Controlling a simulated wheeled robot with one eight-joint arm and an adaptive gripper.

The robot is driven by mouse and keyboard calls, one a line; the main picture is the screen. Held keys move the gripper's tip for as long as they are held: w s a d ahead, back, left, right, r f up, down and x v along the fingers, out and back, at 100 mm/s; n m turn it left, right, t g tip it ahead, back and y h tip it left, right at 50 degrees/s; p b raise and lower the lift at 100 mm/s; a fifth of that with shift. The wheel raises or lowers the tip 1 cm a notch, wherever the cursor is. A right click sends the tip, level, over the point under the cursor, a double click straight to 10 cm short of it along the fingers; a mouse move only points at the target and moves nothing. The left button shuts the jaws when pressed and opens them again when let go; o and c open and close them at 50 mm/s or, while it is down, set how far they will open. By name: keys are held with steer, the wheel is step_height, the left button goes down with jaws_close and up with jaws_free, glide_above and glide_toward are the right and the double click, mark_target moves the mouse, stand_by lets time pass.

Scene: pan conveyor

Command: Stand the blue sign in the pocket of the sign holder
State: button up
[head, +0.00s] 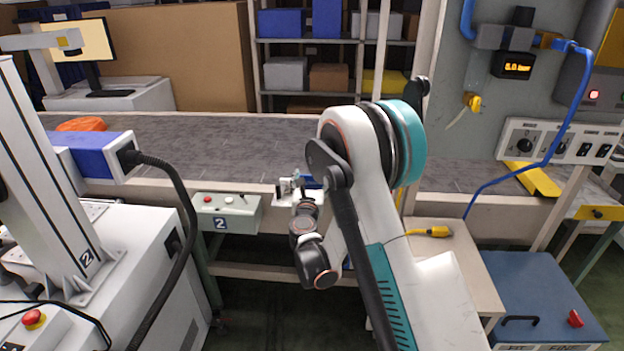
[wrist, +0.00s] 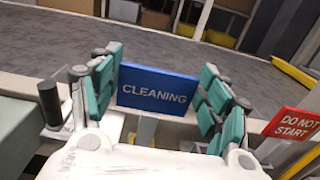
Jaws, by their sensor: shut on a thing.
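A blue sign (wrist: 155,88) with the white word CLEANING stands between the teal finger pads in the wrist view. My gripper (wrist: 160,70) is shut on its two side edges. In the head view, my gripper (head: 297,186) is small and partly hidden by my arm, at the near edge of the conveyor. Only a bit of blue shows beside it there. A pale upright piece (wrist: 147,130) shows below the sign in the wrist view. I cannot tell if it is the sign holder or whether the sign touches it.
A red DO NOT START sign (wrist: 292,124) stands to the right of my gripper. A grey control box (head: 227,213) marked 2 is left of it. The grey conveyor belt (head: 220,145) runs behind. A blue-topped cabinet (head: 540,295) stands at the right.

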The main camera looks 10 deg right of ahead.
steer(key=shift+f, duration=0.5)
steer(key=o, duration=1.5)
step_height(320, 180, up, 10)
